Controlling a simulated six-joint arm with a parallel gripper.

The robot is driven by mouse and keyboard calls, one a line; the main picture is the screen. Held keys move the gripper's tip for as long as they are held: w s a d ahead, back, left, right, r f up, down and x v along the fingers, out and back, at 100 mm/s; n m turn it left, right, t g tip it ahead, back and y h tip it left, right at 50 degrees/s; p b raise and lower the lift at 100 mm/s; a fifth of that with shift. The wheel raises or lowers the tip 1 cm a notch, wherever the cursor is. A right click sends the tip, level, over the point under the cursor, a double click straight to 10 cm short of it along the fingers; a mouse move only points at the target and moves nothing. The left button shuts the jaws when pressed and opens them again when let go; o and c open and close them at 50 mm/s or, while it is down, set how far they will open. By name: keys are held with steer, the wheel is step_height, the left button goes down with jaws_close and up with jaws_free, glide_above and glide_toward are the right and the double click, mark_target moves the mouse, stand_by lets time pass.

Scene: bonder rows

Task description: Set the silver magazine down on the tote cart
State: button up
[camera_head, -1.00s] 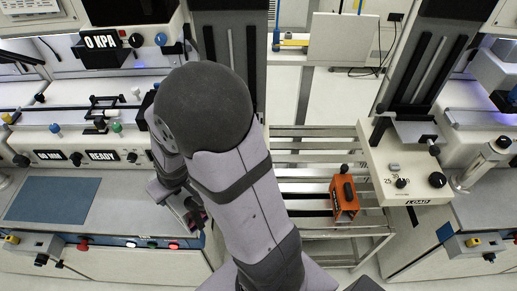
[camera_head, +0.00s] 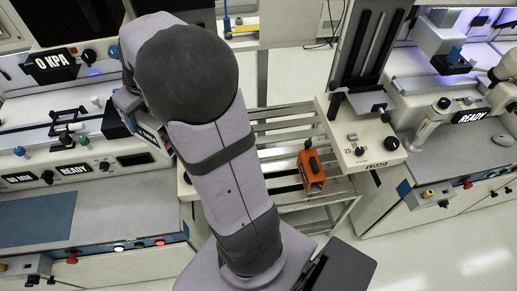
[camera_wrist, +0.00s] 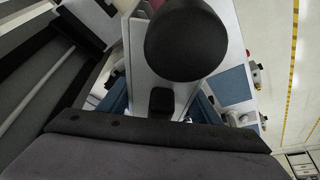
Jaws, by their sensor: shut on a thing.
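My gripper (camera_wrist: 160,103) is shut on the silver magazine (camera_wrist: 143,72), which shows in the wrist view as a pale metal body with a large black ball knob in front of it. In the head view my arm's rounded dark joint and forearm hide most of the gripper and the magazine, which are at the left of the arm, in front of the left machine. The tote cart (camera_head: 283,153) is a slatted metal rack right of my arm. An orange magazine (camera_head: 313,172) with a black handle stands on its right part. The silver magazine is off the cart.
A machine with a READY display and a blue mat (camera_head: 38,217) is at the left. A cream load panel (camera_head: 362,140) with knobs borders the cart's right side. Bare slats show left of and behind the orange magazine. Floor is open at the lower right.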

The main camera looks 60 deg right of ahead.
steer(key=s+d+f+m+g+h+b, duration=0.1)
steer(key=s+d+f+m+h+b, duration=0.1)
steer(key=s+d+f+m+b, duration=0.5)
steer(key=s+d+f+m+g+h+b, duration=0.15)
steer(key=s+d+m, duration=0.25)
steer(key=d, duration=0.8)
steer(key=s+d+f+m+g+h+b, duration=0.1)
steer(key=s+d+f+m+b, duration=0.4)
steer(key=d, duration=0.4)
steer(key=s+d+f+n+b, duration=0.1)
steer(key=s+d+f+b, duration=0.1)
steer(key=f+b, duration=0.6)
steer(key=s+d+f+n+b, duration=0.1)
steer(key=f+b, duration=0.7)
steer(key=f, duration=0.8)
steer(key=shift+s+d+f+t+b, duration=0.4)
steer(key=shift+s+d, duration=0.25)
steer(key=shift+d, duration=0.65)
steer(key=shift+f, duration=5)
steer(key=shift+f, duration=0.2)
steer(key=o, duration=1.6)
steer(key=shift+a, duration=0.1)
